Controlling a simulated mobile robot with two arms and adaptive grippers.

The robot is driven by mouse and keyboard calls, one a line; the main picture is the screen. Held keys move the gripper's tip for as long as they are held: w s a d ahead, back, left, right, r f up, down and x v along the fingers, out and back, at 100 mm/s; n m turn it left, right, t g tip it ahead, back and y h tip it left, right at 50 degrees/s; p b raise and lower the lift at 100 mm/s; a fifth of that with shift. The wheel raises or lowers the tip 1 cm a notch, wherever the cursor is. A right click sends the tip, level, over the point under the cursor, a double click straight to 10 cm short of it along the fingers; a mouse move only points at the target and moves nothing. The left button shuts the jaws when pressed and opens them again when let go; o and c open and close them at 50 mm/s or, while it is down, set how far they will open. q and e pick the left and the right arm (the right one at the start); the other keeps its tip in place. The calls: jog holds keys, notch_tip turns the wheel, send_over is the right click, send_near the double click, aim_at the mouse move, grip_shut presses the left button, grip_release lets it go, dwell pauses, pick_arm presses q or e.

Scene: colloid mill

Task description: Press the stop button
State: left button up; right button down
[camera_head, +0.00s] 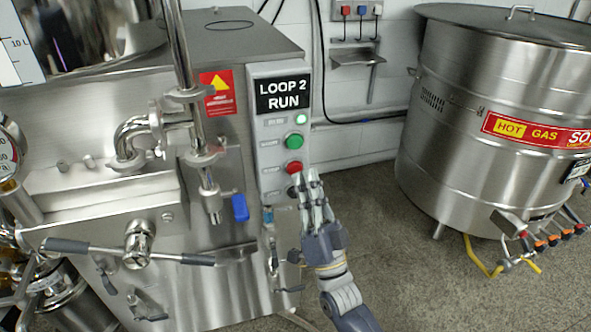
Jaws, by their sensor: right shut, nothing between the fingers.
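The red stop button (294,168) sits on a grey control panel (268,180) on the mill's front, below a green button (294,142) and a small lit green lamp (302,118). A black display (283,94) above reads "LOOP 2 RUN". My right gripper (308,180) is shut and empty, its fingertips pointing up, just below and slightly right of the red button in the picture. I cannot tell whether the fingertips touch the panel. A dark knob below the red button is partly hidden by the fingers. My left gripper is not in view.
Steel pipework (185,95) and a blue-handled valve (240,208) stand left of the panel. A horizontal handle (185,258) juts out lower left. A large steel vat (470,130) stands at the right. The floor (380,230) between is mostly clear.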

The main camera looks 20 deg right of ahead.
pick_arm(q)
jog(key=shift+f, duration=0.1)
pick_arm(e)
jog(key=shift+w, duration=0.45)
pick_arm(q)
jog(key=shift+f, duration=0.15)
pick_arm(e)
jog(key=shift+w, duration=0.5)
dwell(0.5)
jog(key=shift+s, duration=0.1)
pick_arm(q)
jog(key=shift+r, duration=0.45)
pick_arm(e)
jog(key=shift+s, duration=0.85)
